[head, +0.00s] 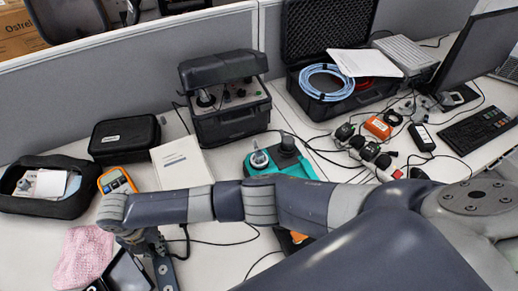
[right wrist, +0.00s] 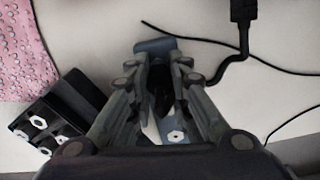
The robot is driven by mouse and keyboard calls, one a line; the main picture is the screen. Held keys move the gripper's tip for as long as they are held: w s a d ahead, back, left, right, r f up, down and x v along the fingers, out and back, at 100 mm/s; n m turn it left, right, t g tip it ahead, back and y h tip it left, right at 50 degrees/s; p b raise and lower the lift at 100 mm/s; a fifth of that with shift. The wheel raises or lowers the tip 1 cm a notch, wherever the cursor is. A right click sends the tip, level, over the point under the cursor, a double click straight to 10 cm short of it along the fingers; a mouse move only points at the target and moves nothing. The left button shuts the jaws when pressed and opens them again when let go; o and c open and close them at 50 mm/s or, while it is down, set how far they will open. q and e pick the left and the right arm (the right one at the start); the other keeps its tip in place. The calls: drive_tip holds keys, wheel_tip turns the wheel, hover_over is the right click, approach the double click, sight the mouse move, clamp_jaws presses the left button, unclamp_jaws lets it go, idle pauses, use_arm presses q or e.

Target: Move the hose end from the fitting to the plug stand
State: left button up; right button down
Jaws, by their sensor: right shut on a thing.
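My right gripper (head: 150,243) points down at the left front of the desk, below my arm. In the right wrist view its fingers (right wrist: 160,88) are shut on a small dark piece, which looks like the hose end (right wrist: 160,95). A thick black hose (right wrist: 240,62) curves in from the upper right and runs behind the right finger. Below the fingers is a blue-grey metal plate (right wrist: 174,136) with a pale hexagonal mark. A dark block (right wrist: 42,122) with pale hexagonal marks stands to the left. I cannot tell which part is the fitting or the plug stand. My left gripper is out of view.
A pink cloth (head: 82,258) lies left of the gripper. Behind are an orange meter (head: 116,181), a booklet (head: 181,165), a black instrument case (head: 232,120) and a teal device (head: 258,162). Thin cables cross the desk (head: 215,262), which is otherwise fairly clear right of the gripper.

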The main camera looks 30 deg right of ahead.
drive_tip(key=shift+s+f, duration=0.1)
drive_tip(key=shift+f, duration=0.1)
idle(0.6)
drive_tip(key=c, duration=1.4)
unclamp_jaws()
drive_tip(key=shift+r, duration=0.2)
drive_tip(key=shift+r+p, duration=2.2)
drive_tip(key=shift+r, duration=0.2)
